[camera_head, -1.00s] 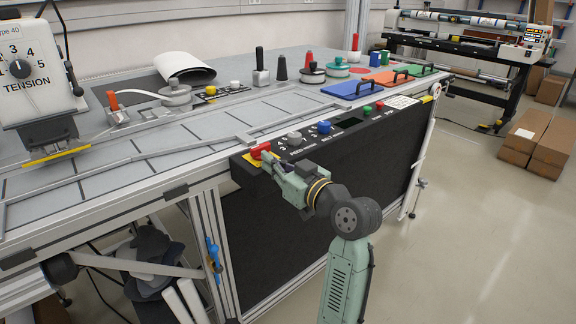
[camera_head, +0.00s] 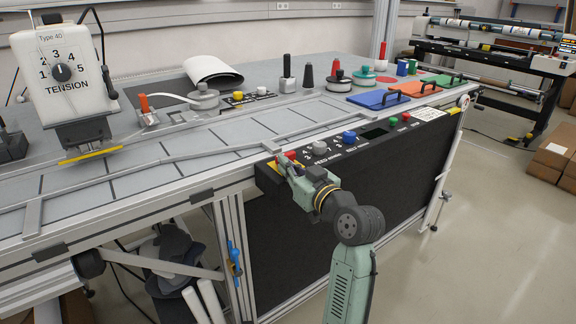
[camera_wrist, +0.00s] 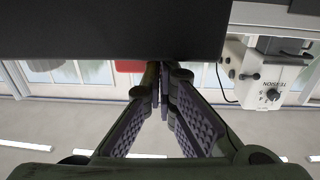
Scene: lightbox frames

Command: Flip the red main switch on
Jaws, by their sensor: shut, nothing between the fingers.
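The red main switch (camera_head: 290,155) sits on a yellow plate at the left end of the black control panel on the table's front edge. My gripper (camera_head: 281,161) is at the switch and partly covers it, so its position cannot be read. In the wrist view my gripper (camera_wrist: 161,95) is shut with its fingertips together and nothing between them. A red part (camera_wrist: 128,66) shows just left of the fingertips, below the dark panel (camera_wrist: 110,30). I cannot tell whether the fingers touch it.
The panel also carries a grey knob (camera_head: 320,147), a blue knob (camera_head: 349,137), a green button (camera_head: 393,121) and a red button (camera_head: 406,116). The tension unit (camera_head: 66,75) stands at the left of the table.

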